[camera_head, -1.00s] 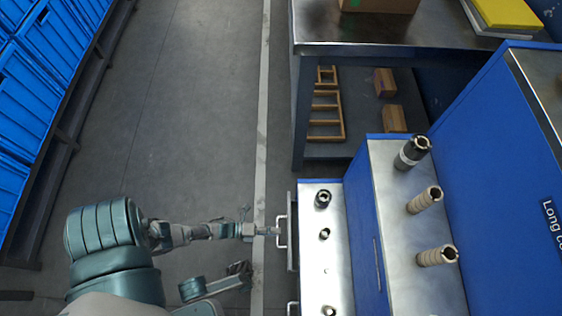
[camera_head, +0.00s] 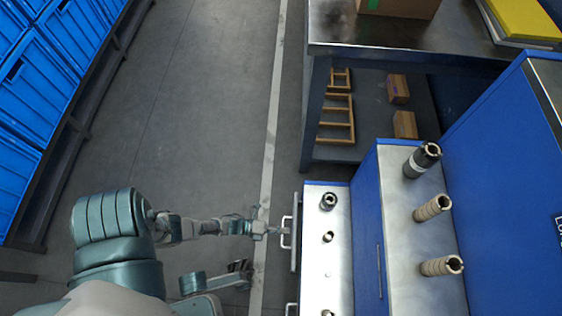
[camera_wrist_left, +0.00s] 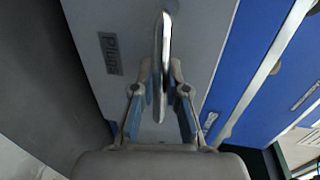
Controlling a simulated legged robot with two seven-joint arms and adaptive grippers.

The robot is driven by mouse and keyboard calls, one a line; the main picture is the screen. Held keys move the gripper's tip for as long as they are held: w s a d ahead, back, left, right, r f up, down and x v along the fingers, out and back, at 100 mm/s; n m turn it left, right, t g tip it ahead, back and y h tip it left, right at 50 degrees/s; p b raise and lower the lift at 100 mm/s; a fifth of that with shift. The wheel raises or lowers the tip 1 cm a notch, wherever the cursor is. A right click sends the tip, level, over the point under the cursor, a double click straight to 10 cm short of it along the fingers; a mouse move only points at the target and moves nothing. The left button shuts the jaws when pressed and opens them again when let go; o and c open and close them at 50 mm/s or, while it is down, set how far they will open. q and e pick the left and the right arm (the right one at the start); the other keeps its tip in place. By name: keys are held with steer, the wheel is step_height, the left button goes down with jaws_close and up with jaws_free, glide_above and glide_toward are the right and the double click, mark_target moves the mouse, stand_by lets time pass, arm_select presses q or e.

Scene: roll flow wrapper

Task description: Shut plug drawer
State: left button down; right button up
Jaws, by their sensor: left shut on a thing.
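The plug drawer shows as a grey front panel (camera_wrist_left: 90,90) with a label starting "Plu" in the left wrist view. In the head view its front (camera_head: 297,232) stands along the left edge of the metal worktop. A metal bar handle (camera_head: 286,232) sticks out from it; it also shows in the left wrist view (camera_wrist_left: 163,45). My left gripper (camera_head: 272,231) is shut on this handle, and its fingers (camera_wrist_left: 162,90) sit on both sides of the bar. My right gripper (camera_head: 242,267) is lower, apart from the drawer; its finger state is unclear.
The worktop (camera_head: 340,270) carries several fittings, and a higher step (camera_head: 400,250) carries a black and two beige cylinders. A second handle (camera_head: 291,309) is at the bottom edge. A metal table (camera_head: 350,40) stands behind. Floor at left is open up to the blue bins (camera_head: 60,60).

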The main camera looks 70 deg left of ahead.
arm_select(q)
steer(key=x, duration=0.3)
steer(key=shift+w+d+r, duration=0.15)
steer(key=shift+w+d, duration=0.05)
steer(key=shift+d, duration=0.25)
steer(key=c, duration=1.3)
jaws_free()
steer(key=shift+d, duration=0.1)
steer(key=shift+o, duration=0.6)
steer(key=shift+w, duration=0.15)
steer(key=v, duration=1.2)
steer(key=shift+a, duration=0.2)
